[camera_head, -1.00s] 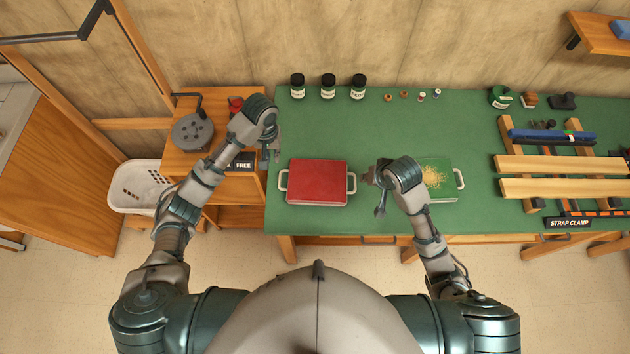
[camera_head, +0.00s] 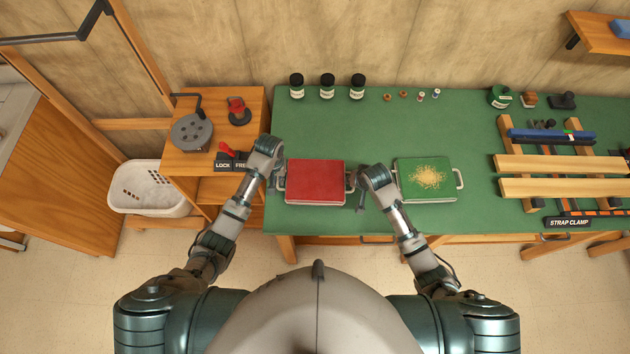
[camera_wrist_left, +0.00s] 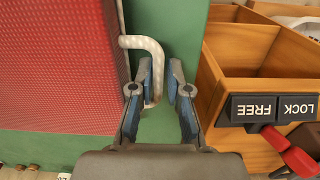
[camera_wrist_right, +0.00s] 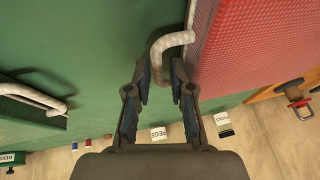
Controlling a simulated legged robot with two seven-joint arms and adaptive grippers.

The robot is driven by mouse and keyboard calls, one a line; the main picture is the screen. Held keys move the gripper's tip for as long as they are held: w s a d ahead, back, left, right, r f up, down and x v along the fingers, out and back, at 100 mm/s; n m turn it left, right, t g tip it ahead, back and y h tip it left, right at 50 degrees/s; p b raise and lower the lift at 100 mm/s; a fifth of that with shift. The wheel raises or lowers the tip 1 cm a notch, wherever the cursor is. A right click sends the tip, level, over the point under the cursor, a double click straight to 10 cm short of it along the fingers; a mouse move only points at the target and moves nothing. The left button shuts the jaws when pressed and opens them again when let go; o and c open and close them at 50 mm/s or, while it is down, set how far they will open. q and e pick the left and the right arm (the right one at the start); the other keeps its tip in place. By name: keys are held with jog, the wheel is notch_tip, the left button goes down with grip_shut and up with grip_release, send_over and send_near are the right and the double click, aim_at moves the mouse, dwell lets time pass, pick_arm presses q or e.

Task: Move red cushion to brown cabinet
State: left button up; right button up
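The red cushion (camera_head: 315,182) is a flat red block with a pale handle on each side, lying on the green workbench top. My left gripper (camera_head: 277,180) is at its left handle. In the left wrist view, that handle (camera_wrist_left: 157,62) runs between the open fingers (camera_wrist_left: 158,92). My right gripper (camera_head: 355,190) is at its right handle. In the right wrist view, that handle (camera_wrist_right: 157,58) runs between the open fingers (camera_wrist_right: 160,90). Neither gripper is closed on a handle. The brown cabinet (camera_head: 253,108) stands left of the workbench.
The cabinet top holds a grey reel (camera_head: 192,132), a red-and-black item (camera_head: 238,112) and a LOCK/FREE lever (camera_head: 230,155). A green tray with yellow grains (camera_head: 410,192) lies right of the cushion. Jars (camera_head: 327,87) line the back. A white basket (camera_head: 150,190) is far left.

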pick_arm(q)
jog(key=shift+d+f, duration=0.2)
pick_arm(e)
jog(key=shift+w+d+f, duration=0.1)
jog(key=shift+f, duration=0.15)
pick_arm(q)
jog(key=shift+d, duration=0.3)
pick_arm(e)
jog(key=shift+d+f, duration=0.1)
jog(key=shift+d, duration=0.2)
pick_arm(q)
jog(key=shift+a, duration=0.1)
grip_shut()
pick_arm(e)
jog(key=shift+a, duration=0.1)
grip_shut()
pick_arm(q)
jog(key=shift+a, duration=0.2)
pick_arm(e)
jog(key=shift+a, duration=0.25)
